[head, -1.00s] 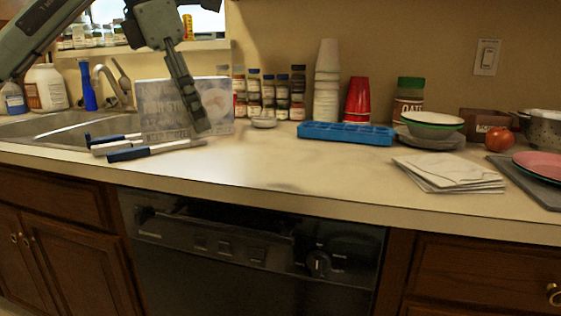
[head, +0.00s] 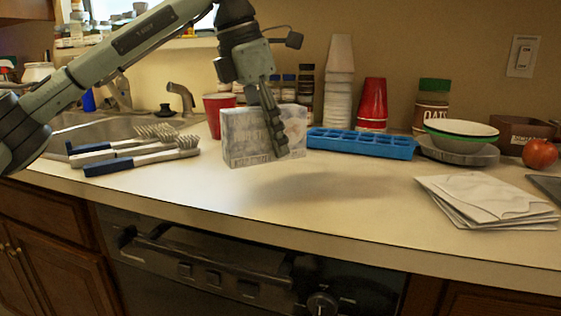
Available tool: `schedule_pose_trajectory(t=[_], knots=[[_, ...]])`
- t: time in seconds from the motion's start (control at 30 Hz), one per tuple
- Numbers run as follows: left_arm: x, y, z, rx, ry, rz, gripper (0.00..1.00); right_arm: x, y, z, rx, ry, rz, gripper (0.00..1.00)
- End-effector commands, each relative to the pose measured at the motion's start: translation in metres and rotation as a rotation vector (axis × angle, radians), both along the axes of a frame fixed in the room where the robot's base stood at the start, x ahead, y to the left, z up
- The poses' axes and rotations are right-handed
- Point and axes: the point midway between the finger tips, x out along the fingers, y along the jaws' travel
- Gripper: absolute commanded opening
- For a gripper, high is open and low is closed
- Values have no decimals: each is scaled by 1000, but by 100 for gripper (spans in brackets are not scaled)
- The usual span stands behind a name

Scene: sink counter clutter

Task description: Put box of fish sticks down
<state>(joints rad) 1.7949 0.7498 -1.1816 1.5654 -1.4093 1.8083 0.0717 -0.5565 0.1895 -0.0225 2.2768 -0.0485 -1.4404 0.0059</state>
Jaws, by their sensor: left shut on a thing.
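The box of fish sticks (head: 245,137) is a pale, greyish printed carton, upright, in the middle of the head view. My left gripper (head: 276,135) comes down over its right part and is shut on it, with a finger in front of the box's face. The box's lower edge is close to the counter (head: 330,195); I cannot tell whether it touches. A finger hides part of the box's front. My right gripper is not in view.
White napkins (head: 485,200) lie farther right. The front counter is clear.

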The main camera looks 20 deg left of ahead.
Motion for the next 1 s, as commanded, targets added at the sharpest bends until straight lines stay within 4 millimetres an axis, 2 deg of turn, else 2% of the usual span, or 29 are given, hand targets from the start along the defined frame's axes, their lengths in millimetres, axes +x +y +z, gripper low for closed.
schedule_pose_trajectory(t=[0.1, 0.27, 0.5, 0.9, 0.93, 1.0], knots=[[8, -11, -7, -1, 0, 0, 0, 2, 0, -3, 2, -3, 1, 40], [10, -14, -16, 0, 0, 1, 0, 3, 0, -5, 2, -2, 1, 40], [10, -14, -48, 0, 0, 1, 0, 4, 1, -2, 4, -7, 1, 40], [10, -14, -53, -1, -1, 0, 0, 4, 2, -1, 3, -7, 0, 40], [10, -14, -54, 0, 0, 0, 42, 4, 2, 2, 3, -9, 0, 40], [10, -14, -53, 0, 0, 0, 50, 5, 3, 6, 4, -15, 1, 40]])
